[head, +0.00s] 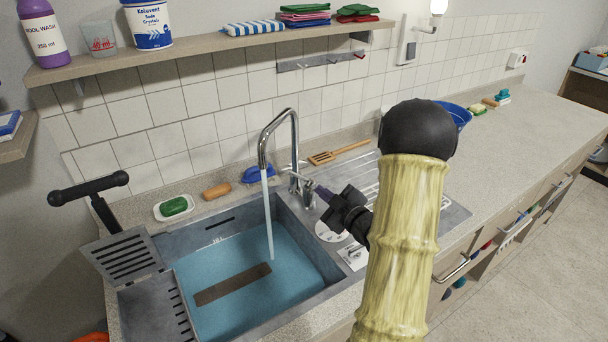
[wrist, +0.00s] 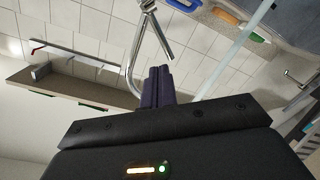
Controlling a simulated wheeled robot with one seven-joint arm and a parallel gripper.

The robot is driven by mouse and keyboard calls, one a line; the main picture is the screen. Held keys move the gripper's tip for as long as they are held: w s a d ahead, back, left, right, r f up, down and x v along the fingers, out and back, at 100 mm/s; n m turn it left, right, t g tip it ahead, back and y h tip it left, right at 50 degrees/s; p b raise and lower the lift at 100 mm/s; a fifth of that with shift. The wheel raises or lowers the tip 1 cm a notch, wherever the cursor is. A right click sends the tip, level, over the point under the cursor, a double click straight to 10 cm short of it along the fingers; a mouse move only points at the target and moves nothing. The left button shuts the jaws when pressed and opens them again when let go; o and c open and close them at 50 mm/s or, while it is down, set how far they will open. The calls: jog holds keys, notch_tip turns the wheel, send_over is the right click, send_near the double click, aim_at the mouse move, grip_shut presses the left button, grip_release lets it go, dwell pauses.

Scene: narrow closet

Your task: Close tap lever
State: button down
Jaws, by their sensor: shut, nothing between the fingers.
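The chrome tap (head: 265,140) stands behind the sink with its spout arched over the basin. Water (head: 267,215) streams from the spout into the basin. The tap lever (head: 302,178) is a thin bar at the tap's base; in the wrist view the lever (wrist: 161,38) shows just beyond my fingertips. My gripper (head: 321,191) is to the right of the tap's base, with its dark purple fingers together and empty. The fingers (wrist: 157,72) also show in the wrist view, close to the lever; whether they touch it I cannot tell.
The sink (head: 335,272) holds bluish water with a dark strip in it. Green soap (head: 173,206), an orange brush (head: 217,191) and a blue brush (head: 258,173) lie along the back edge. A shelf (head: 200,49) runs above.

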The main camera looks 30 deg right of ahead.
jog(key=d+r+m, duration=0.1)
jog(key=m, duration=0.4)
jog(key=d+r+m, duration=0.1)
jog(key=m, duration=0.4)
jog(key=s+r+m, duration=0.1)
jog(key=r+m, duration=0.1)
jog(key=m, duration=0.3)
jog(key=shift+s+d+m, duration=0.1)
jog(key=shift+d+m, duration=0.2)
jog(key=shift+d, duration=0.1)
jog(key=p, duration=0.2)
send_over(301, 178)
jog(key=s+d, duration=0.3)
jog(key=s, duration=0.1)
jog(key=a+f, duration=0.1)
jog(key=w+a+f, duration=0.1)
jog(key=a+f, duration=0.1)
jog(key=shift+w+a+f, duration=0.1)
jog(key=shift+w+f, duration=0.1)
jog(key=shift+w, duration=0.05)
jog(key=shift+f, duration=0.1)
